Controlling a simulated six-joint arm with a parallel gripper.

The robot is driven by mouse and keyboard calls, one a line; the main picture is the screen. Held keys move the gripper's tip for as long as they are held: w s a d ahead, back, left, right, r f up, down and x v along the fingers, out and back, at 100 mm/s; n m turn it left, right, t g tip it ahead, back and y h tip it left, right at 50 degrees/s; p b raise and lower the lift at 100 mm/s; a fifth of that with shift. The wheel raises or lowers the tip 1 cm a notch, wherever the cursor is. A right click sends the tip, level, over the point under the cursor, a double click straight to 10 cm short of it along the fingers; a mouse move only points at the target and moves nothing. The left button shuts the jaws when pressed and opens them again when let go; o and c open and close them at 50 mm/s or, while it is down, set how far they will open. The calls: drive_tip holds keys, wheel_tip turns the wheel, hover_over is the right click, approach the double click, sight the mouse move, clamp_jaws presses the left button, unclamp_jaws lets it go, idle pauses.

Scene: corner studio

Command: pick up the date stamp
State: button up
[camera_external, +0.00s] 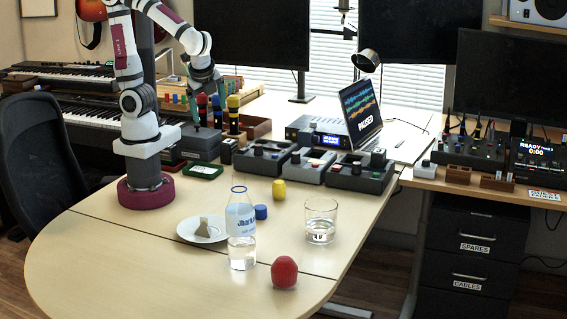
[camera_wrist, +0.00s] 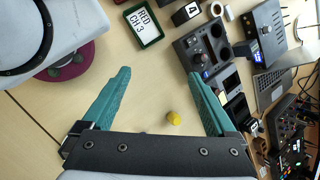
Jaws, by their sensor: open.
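I cannot tell for certain which object is the date stamp. A small dark block with a white label (camera_wrist: 186,12) is at the top of the wrist view; what it is stays unclear. My gripper (camera_external: 206,108) is up in the air over the back left of the desk.
A plate (camera_external: 187,232) with a grey wedge, a bottle (camera_external: 241,240), a glass (camera_external: 320,222), a blue cap (camera_external: 261,212) and a red ball (camera_external: 284,272) stand in front. Dark control boxes (camera_external: 362,174), a green-framed sign (camera_external: 203,171) and a laptop (camera_external: 360,108) are behind.

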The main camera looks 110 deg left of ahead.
drive_tip(key=w+a+f+m+g+y, duration=0.15)
drive_tip(key=w+a+m+y, duration=0.4)
drive_tip(key=a, duration=0.85)
drive_tip(key=m+t+y, duration=0.3)
drive_tip(key=m, duration=0.2)
approach(305, 131)
drive_tip(key=shift+h, duration=0.25)
drive_tip(key=x, duration=0.8)
drive_tip(key=shift+a+r, duration=0.1)
drive_tip(key=shift+a, duration=0.2)
clamp_jaws()
